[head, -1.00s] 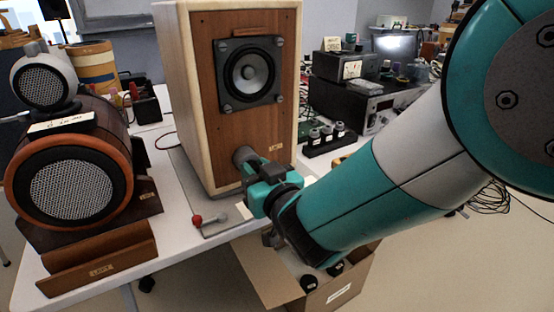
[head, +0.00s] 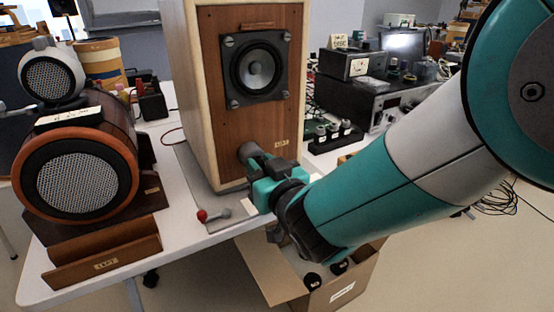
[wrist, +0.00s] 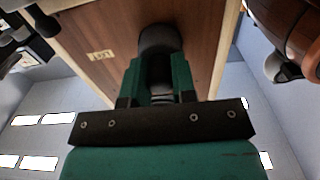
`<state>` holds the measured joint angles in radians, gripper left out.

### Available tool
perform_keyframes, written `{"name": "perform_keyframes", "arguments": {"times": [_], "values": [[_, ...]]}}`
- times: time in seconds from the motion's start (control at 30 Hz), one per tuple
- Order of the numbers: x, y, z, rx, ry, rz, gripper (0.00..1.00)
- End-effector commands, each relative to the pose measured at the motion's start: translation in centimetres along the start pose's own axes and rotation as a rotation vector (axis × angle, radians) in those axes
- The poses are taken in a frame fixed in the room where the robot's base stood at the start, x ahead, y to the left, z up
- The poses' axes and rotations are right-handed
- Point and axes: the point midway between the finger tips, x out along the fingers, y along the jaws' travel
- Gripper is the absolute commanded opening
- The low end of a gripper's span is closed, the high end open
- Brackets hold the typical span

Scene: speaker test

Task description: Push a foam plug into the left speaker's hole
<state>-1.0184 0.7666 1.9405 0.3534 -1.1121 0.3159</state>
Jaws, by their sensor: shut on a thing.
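A tall wooden speaker cabinet (head: 205,110) stands on the table with a round driver high on its front. My gripper (head: 262,165) is shut on a dark grey foam plug (head: 249,152) at the lower front of this cabinet. In the wrist view, the plug (wrist: 160,40) shows between my gripper's fingers (wrist: 158,80), its far end against or in the wood panel (wrist: 100,25). The hole is hidden behind the plug, and I cannot tell how deep it sits. A round-fronted speaker (head: 78,183) lies left of the cabinet; I cannot read its label.
An open cardboard box (head: 345,290) holding dark plugs stands below my arm. Electronic instruments (head: 375,100) crowd the table behind my arm. A wooden cradle (head: 105,258) sits at the table's front left.

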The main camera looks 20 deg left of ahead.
Motion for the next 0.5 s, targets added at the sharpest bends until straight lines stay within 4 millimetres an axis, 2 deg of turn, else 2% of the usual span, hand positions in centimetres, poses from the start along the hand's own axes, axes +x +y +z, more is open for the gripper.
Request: {"name": "perform_keyframes", "arguments": {"times": [0.5], "values": [[0.69,0.02,-0.04,-0.001,0.0,0.001,0.0]]}}
